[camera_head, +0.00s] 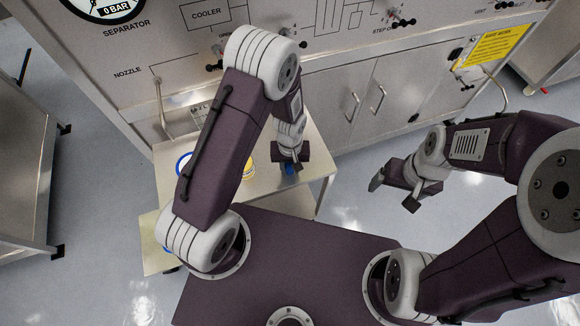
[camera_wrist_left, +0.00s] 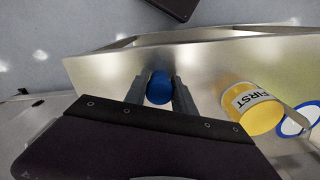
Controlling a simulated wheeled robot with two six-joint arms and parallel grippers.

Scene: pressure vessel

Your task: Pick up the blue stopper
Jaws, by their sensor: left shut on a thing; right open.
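The blue stopper (camera_wrist_left: 159,88) sits between the two fingers of my left gripper (camera_wrist_left: 160,95) in the left wrist view. My left gripper is shut on it, low over the steel table. In the head view my left gripper (camera_head: 289,164) is over the table's right part, and a bit of the blue stopper (camera_head: 289,169) shows beneath it. I cannot tell whether the stopper touches the table top. My right gripper (camera_head: 392,192) is open and empty, over the floor to the right of the table.
The steel table (camera_head: 311,157) also holds a yellow container (camera_wrist_left: 258,110) with a "FIRST" label and a blue-rimmed round thing (camera_wrist_left: 298,121), left of my gripper in the head view. A cabinet panel (camera_head: 345,70) with valves stands behind. Open floor lies to the right.

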